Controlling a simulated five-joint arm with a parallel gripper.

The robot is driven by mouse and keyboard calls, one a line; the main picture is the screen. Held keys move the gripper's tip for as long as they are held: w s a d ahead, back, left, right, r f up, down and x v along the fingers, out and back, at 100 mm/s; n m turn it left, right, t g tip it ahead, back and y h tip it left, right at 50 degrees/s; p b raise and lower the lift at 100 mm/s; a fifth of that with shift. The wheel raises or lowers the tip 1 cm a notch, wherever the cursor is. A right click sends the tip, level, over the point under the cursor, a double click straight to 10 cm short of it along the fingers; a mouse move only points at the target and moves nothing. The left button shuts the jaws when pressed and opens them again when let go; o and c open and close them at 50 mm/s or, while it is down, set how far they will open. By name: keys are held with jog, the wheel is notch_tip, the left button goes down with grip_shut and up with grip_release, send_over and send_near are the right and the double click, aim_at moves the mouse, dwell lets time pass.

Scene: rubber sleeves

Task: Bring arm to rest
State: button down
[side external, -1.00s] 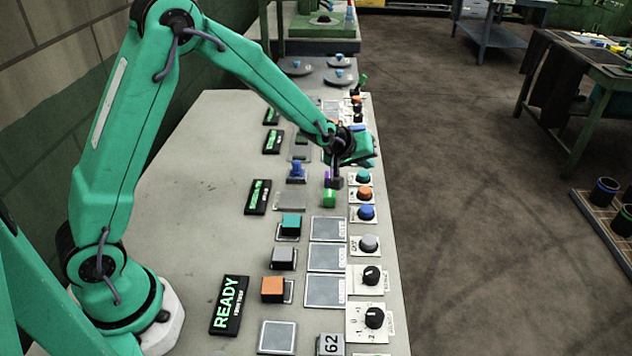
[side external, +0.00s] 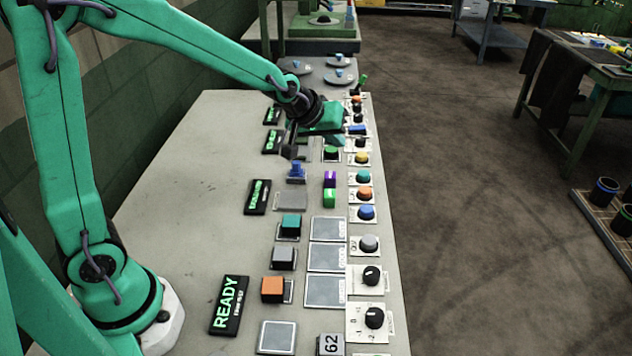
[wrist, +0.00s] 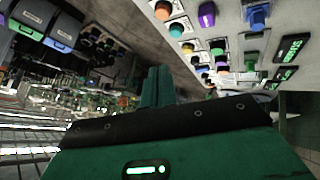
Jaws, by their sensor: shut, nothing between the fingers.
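My gripper (side external: 291,151) is above the far part of the grey bench (side external: 180,190) in the side view, near a blue piece (side external: 296,171). Its fingers are together with nothing held. In the wrist view the shut fingers (wrist: 157,87) rise from the green gripper body, apart from the bench objects. My arm stands at the left and reaches over the bench.
Teal (side external: 290,224), grey (side external: 283,256) and orange (side external: 273,287) blocks stand near black display panels, one reading READY (side external: 229,305). Knobs and buttons, including a blue one (side external: 367,212), line the right edge. The bench's left part is clear. A work table (side external: 590,65) stands across the floor.

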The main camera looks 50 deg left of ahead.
jog(key=s+a+r+m+g, duration=0.1)
jog(key=s+r+m, duration=0.2)
jog(key=s, duration=1)
jog(key=s+r+m+g, duration=0.1)
jog(key=s+r+m, duration=0.1)
jog(key=s, duration=1.1)
jog(key=shift+a+r+m, duration=0.4)
jog(key=shift+r, duration=0.15)
